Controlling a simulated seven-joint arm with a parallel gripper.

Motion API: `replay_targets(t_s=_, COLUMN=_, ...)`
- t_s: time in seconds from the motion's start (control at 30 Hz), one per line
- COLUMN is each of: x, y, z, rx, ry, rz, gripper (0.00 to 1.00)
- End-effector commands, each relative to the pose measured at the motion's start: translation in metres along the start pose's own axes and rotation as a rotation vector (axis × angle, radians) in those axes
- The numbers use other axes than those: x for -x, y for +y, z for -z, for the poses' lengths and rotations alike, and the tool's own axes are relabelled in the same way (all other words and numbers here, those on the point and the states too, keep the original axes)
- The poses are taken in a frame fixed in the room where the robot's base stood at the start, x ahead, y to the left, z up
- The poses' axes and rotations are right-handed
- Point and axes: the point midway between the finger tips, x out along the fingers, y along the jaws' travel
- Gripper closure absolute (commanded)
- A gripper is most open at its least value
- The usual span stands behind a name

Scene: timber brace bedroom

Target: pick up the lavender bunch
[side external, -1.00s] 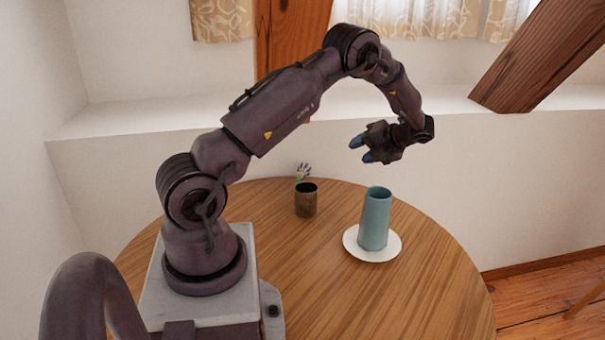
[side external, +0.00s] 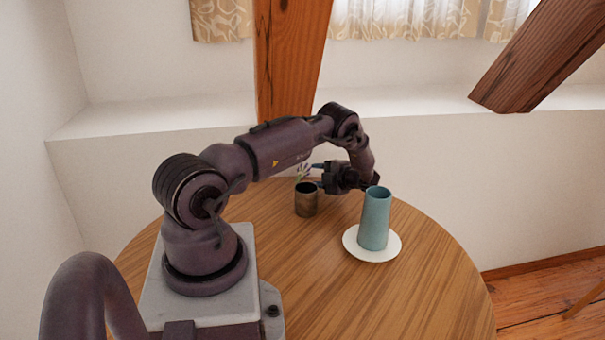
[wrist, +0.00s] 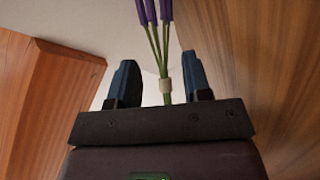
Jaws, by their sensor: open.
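The lavender bunch (wrist: 157,42) has purple heads and green stems tied with a pale band. In the wrist view its stems stand between the two blue-tipped fingers of my gripper (wrist: 162,82), with a visible gap on both sides. The jaws are open.
A dark brown cup (side external: 306,200) stands close in front of my gripper. A teal vase (side external: 375,220) stands on a white plate (side external: 354,249) to the right, near my wrist. The front of the wooden table (side external: 340,300) is clear. A white wall and ledge lie behind.

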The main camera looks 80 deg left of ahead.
Motion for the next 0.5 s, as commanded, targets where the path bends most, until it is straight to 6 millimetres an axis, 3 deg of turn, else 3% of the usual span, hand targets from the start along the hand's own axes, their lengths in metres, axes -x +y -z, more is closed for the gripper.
replay_targets(t_s=0.33, x=-0.044, y=0.001, z=0.003, rx=0.002, ry=0.002, rz=0.001, gripper=0.55)
replay_targets(t_s=0.5, x=-0.053, y=0.001, z=0.003, rx=0.001, ry=-0.001, rz=0.001, gripper=0.55)
